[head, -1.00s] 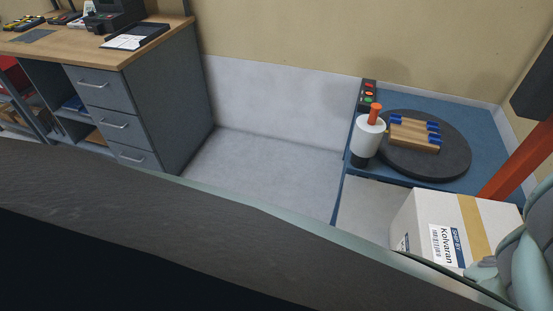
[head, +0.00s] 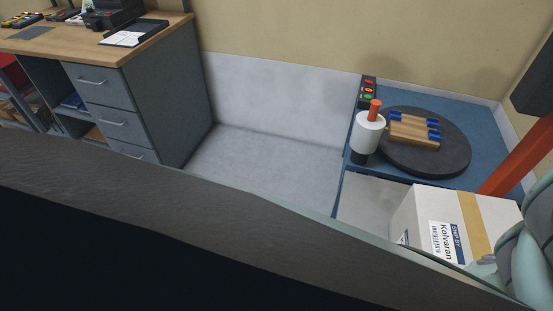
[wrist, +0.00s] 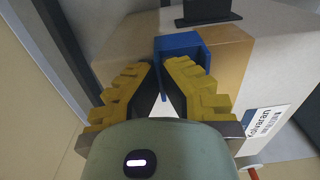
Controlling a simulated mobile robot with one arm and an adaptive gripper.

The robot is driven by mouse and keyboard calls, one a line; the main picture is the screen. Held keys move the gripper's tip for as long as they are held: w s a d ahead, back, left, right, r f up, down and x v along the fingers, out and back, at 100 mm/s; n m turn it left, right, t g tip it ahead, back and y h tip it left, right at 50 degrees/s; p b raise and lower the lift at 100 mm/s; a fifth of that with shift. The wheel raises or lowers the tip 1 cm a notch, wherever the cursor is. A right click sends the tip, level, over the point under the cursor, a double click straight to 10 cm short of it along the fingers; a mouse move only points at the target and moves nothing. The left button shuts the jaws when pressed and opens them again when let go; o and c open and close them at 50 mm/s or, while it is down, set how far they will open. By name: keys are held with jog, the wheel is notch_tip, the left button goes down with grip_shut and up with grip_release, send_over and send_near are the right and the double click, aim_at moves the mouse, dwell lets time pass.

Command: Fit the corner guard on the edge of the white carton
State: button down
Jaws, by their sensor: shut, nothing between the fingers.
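The white carton (head: 420,213) stands at the lower right in the head view, with a tan tape strip and a Kolvaran label. In the wrist view the carton (wrist: 285,60) fills the upper right. A blue corner guard (wrist: 183,43) sits at the carton's edge over the tape; whether it is fully seated I cannot tell. My gripper (wrist: 164,72), with yellow stepped fingers and dark pads, is shut and empty just in front of the guard. The fingertips overlap the guard in the picture; contact is unclear. The gripper is not visible in the head view.
A blue platform with a dark round turntable (head: 455,160) holds a wooden rack (head: 413,130) with several blue pieces. A white cylinder with an orange top (head: 367,135) and a button box (head: 368,92) stand beside it. A grey drawer desk (head: 165,95) is at left.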

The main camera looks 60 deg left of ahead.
jog(key=c, duration=1.7)
grip_release()
jog(key=shift+w+a, duration=0.1)
jog(key=o, duration=0.6)
jog(key=shift+o, duration=0.2)
